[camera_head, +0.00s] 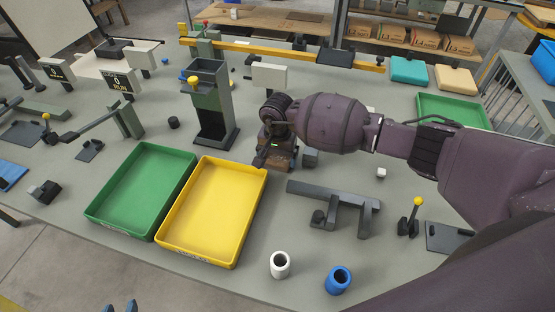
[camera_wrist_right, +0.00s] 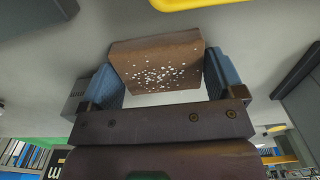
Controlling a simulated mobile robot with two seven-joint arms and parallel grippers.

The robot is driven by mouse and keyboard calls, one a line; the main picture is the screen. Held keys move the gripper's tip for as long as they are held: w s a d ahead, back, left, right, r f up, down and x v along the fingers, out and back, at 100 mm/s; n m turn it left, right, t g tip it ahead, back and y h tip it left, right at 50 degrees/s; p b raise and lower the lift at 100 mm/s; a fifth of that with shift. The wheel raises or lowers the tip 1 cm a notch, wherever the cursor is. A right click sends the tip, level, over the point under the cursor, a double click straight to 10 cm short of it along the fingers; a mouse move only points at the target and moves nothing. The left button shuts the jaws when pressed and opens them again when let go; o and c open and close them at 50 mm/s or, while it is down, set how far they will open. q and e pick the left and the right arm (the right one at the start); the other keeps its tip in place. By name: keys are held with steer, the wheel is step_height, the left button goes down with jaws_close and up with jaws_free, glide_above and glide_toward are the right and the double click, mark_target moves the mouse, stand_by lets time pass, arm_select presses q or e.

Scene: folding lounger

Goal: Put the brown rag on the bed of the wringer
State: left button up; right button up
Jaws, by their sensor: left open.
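The brown rag (camera_wrist_right: 158,65) shows in the right wrist view as a thick brown block with white specks. It sits between the two blue fingers of my right gripper (camera_wrist_right: 163,82), which look closed on its sides. In the head view the rag (camera_head: 282,158) is partly hidden under my right gripper (camera_head: 276,152), just right of the yellow tray. What looks like the wringer is the upright grey-green frame (camera_head: 232,108) with a yellow knob, left of my right gripper; its dark bed lies low between the walls.
A green tray (camera_head: 127,226) and a yellow tray (camera_head: 166,241) lie in front of the frame. A dark grey bracket (camera_head: 335,196), a white cup (camera_head: 279,265) and a blue cup (camera_head: 338,280) stand to the right. A yellow beam (camera_head: 275,49) crosses the back.

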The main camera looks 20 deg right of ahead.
mark_target(278, 158)
steer(key=c, duration=0.5)
steer(key=shift+r, duration=0.1)
step_height(278, 158, up, 20)
steer(key=s+d+f+n, duration=0.1)
steer(key=s+f+n, duration=0.1)
steer(key=s, duration=0.1)
steer(key=s+d+f+n, duration=0.1)
steer(key=s+n, duration=0.1)
steer(key=s, duration=0.1)
steer(key=s+d+f+n, duration=0.1)
steer(key=s+f+n, duration=0.1)
steer(key=s, duration=0.2)
steer(key=shift+d+f+n+b, duration=0.2)
steer(key=shift+f+n+b, duration=0.1)
steer(key=shift+n+b, duration=0.1)
stand_by(0.3)
stand_by(0.4)
